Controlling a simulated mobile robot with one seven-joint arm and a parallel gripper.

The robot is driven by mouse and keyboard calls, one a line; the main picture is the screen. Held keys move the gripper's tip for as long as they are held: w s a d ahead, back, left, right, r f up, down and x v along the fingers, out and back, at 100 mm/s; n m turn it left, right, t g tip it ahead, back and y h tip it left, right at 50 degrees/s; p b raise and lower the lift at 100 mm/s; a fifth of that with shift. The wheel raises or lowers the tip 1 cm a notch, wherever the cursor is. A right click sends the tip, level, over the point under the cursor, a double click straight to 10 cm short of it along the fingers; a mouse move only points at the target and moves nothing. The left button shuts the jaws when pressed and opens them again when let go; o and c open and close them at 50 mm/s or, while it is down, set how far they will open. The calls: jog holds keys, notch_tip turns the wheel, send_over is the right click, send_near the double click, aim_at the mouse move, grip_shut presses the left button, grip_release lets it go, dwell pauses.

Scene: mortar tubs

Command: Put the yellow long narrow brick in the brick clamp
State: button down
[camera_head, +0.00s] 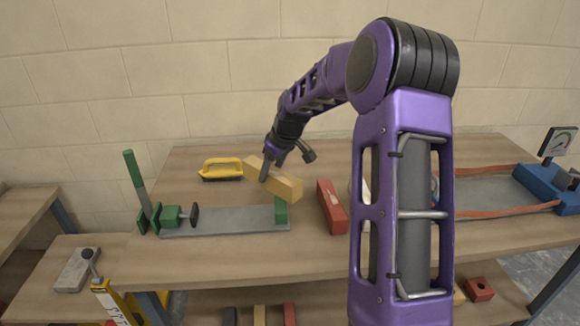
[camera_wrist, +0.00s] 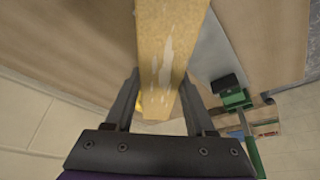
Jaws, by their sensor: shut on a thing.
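The yellow long narrow brick (camera_head: 285,185) is held in my gripper (camera_head: 271,172), above the bench. In the wrist view the brick (camera_wrist: 168,50) runs between the two fingers of my gripper (camera_wrist: 160,100), with pale streaks on its face. The brick clamp (camera_head: 220,222) lies on the bench, with a grey bed, a green screw jaw at its left and a green end block (camera_head: 281,211) at its right. The brick is above and behind the clamp's right end, and its near end overlaps the end block in the picture. Part of the clamp also shows in the wrist view (camera_wrist: 234,98).
A yellow-handled brush (camera_head: 221,168) lies behind the clamp. A red brick (camera_head: 331,206) stands to the clamp's right. A blue device with orange straps (camera_head: 545,188) is at the far right. A grey block (camera_head: 77,270) lies at the front left edge.

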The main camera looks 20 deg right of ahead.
jog(key=w+a+r+n+g+y+p, duration=0.1)
jog(key=a+r+n+g+y+p, duration=0.15)
jog(key=a+n, duration=0.75)
jog(key=shift+m, duration=0.3)
jog(key=shift+a+f+b, duration=0.15)
jog(key=shift+f+b, duration=0.9)
jog(key=shift+f, duration=0.75)
jog(key=shift+a+f+b, duration=0.2)
jog(key=shift+f+b, duration=0.9)
jog(key=shift+f, duration=0.7)
jog(key=shift+a+f+b, duration=0.15)
jog(key=shift+f+b, duration=0.9)
jog(key=shift+f, duration=0.75)
jog(key=shift+f+b, duration=0.3)
jog(key=shift+f, duration=0.15)
jog(key=shift+c, duration=1.9)
grip_release()
jog(key=shift+o, duration=1.1)
jog(key=shift+s+f, duration=0.1)
jog(key=shift+f, duration=0.05)
jog(key=shift+d, duration=0.1)
